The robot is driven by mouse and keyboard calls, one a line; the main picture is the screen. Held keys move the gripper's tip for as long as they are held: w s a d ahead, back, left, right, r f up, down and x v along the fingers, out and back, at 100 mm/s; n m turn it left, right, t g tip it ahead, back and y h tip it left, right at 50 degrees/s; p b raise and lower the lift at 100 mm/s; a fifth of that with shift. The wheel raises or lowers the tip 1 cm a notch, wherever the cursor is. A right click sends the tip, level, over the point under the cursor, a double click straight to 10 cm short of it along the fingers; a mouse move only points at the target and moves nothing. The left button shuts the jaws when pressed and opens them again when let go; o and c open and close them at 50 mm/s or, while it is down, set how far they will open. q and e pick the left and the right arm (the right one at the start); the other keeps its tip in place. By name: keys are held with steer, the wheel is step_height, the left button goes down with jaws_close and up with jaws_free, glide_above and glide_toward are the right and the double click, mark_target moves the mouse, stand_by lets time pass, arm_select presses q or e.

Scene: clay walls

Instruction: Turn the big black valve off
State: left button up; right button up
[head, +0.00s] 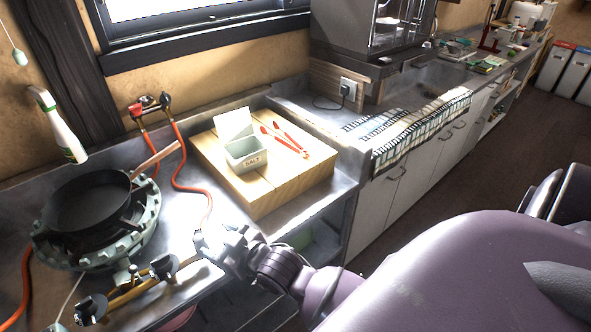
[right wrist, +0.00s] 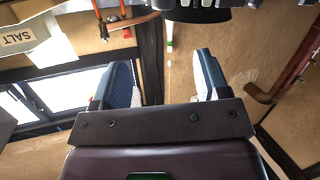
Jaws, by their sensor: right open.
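A brass gas pipe in front of the burner carries black valve knobs. The larger-looking black valve (head: 92,308) is at its lower left end, and a smaller black knob (head: 163,267) is further right. My right gripper (head: 207,243) is just right of the pipe, apart from both knobs. In the right wrist view my right gripper (right wrist: 158,78) has its two fingers spread with nothing between them. My left gripper does not show.
A black pan (head: 90,205) stands on the burner (head: 150,220). Orange hoses (head: 180,165) run from a wall fitting (head: 150,104). A wooden board (head: 275,185) holds a salt box (head: 246,153) and red tongs (head: 286,138). A spray bottle (head: 58,125) is at the left.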

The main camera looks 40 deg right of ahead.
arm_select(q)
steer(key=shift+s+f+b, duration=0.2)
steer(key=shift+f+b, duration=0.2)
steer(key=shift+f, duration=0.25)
arm_select(e)
steer(key=s+d+f+m+g+h, duration=0.1)
steer(key=s+d+f+h, duration=0.1)
steer(key=s+d+f, duration=0.2)
steer(key=s+d+f+m+g+h, duration=0.1)
steer(key=s+d+f, duration=0.3)
steer(key=s+f, duration=0.4)
steer(key=shift+s+d+m+g+h, duration=0.4)
steer(key=shift+s+m, duration=0.2)
steer(key=shift+s, duration=0.6)
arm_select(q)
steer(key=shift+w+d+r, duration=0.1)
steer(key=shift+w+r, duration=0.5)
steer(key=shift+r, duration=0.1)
arm_select(e)
steer(key=shift+g, duration=0.5)
steer(key=shift+s+d+f, duration=0.1)
steer(key=shift+s+f, duration=0.35)
steer(key=shift+s, duration=0.35)
steer(key=shift+s+d+f, duration=0.15)
steer(key=shift+s+f, duration=0.3)
steer(key=shift+s, duration=0.4)
steer(key=shift+s+d+f, duration=0.1)
steer(key=shift+s+f, duration=0.35)
steer(key=shift+s, duration=0.35)
